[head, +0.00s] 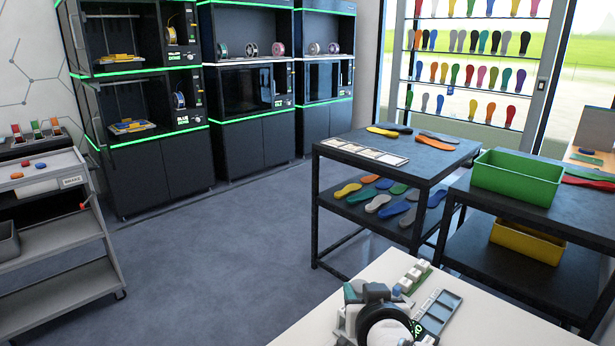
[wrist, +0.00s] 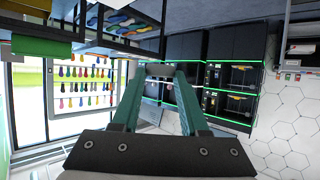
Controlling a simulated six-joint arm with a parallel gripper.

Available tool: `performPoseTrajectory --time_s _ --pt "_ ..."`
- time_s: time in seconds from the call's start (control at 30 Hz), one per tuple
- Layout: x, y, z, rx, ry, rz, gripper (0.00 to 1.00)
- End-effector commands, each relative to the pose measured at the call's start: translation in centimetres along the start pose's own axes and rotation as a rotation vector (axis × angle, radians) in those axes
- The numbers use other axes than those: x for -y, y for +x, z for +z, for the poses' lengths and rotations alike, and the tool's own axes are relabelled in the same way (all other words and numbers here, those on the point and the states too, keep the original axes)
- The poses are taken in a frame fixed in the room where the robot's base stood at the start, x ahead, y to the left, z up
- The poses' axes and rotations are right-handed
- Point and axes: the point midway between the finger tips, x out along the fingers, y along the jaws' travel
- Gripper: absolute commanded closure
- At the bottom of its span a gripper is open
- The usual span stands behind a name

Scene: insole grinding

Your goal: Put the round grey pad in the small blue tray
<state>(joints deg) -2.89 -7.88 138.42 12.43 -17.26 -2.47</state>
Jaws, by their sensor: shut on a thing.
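My gripper (wrist: 160,74) shows in the wrist view with its two teal fingers closed in on a small greyish thing (wrist: 160,70) between the tips. It is seen edge-on and looks like the round grey pad, though its round outline does not show. The fingers point out over the room, with no tray in the wrist view. In the head view, a small blue-grey tray (head: 437,307) with compartments lies on the white table, to the right of my arm.
A green strip with white blocks (head: 414,277) lies beside the tray on the white table (head: 500,328). Behind are dark shelves with insoles (head: 415,150) and a green bin (head: 518,177) at the right. The table's right part is clear.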

Motion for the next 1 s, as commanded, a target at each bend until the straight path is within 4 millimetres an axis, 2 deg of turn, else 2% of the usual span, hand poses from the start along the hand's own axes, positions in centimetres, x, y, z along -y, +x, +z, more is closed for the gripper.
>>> performPoseTrajectory --time_s 0.17,0.3,0.4,0.5,0.6,0.9,1.0 --pt "5.5 3.6 4.0 0.013 -0.018 -0.026 1.00" --pt "10.2 6.0 9.6 0.015 -0.018 -0.013 1.00" --pt "12.6 6.7 14.0 0.013 -0.011 0.002 1.00" --pt "13.7 6.5 17.4 0.010 -0.004 0.011 1.00" --pt "14.1 6.3 19.1 0.004 -0.001 0.009 1.00" --pt "14.2 6.2 19.6 0.001 0.004 0.010 1.00" --pt "14.1 6.9 21.3 0.006 0.000 0.012 1.00"
